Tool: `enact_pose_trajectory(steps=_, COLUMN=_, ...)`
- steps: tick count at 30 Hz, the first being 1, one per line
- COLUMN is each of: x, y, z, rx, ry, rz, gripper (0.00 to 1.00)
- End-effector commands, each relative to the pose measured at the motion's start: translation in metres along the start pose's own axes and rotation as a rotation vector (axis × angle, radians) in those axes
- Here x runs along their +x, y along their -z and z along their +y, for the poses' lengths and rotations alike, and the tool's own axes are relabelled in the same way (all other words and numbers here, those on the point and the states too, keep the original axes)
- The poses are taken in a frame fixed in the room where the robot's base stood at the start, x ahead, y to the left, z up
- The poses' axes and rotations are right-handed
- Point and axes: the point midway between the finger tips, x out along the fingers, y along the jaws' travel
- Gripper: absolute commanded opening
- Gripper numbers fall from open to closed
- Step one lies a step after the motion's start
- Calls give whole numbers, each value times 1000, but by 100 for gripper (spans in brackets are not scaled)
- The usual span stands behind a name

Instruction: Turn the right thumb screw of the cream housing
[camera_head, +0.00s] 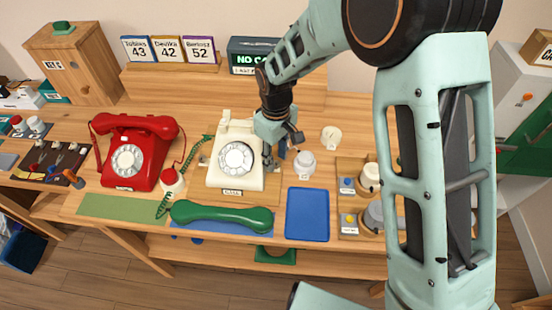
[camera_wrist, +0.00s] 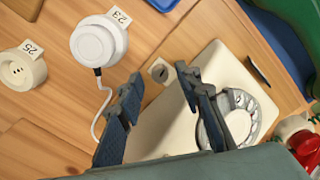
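The cream housing (camera_head: 233,126) is a dial phone body on the wooden table, with a round dial (camera_head: 237,157) on its front. In the wrist view the cream housing (camera_wrist: 168,128) lies below and between my fingers. A small grey slotted thumb screw (camera_wrist: 159,73) on a pale tab shows beside the housing's edge, between my two fingertips in the picture. My gripper (camera_wrist: 161,80) is open and holds nothing; the fingers look apart from the screw. In the head view my gripper (camera_head: 284,150) is at the housing's right side and hides that screw.
A red phone (camera_head: 130,160) stands left. A green handset (camera_head: 222,216) lies in front; a blue tray (camera_head: 307,214) beside it is empty.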

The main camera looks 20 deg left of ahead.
Motion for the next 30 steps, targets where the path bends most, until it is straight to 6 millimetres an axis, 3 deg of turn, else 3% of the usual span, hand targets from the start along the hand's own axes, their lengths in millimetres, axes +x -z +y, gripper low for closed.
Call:
enact_pose_trajectory(steps=6, x=-37, y=1, z=1, rx=0, ry=-3, rz=5, gripper=33)
enact_pose_trajectory(steps=12, x=-61, y=1, z=1, rx=1, ry=-3, rz=4, gripper=33)
enact_pose_trajectory(steps=30, x=-78, y=-1, z=1, rx=-66, ry=-2, rz=-5, gripper=33)
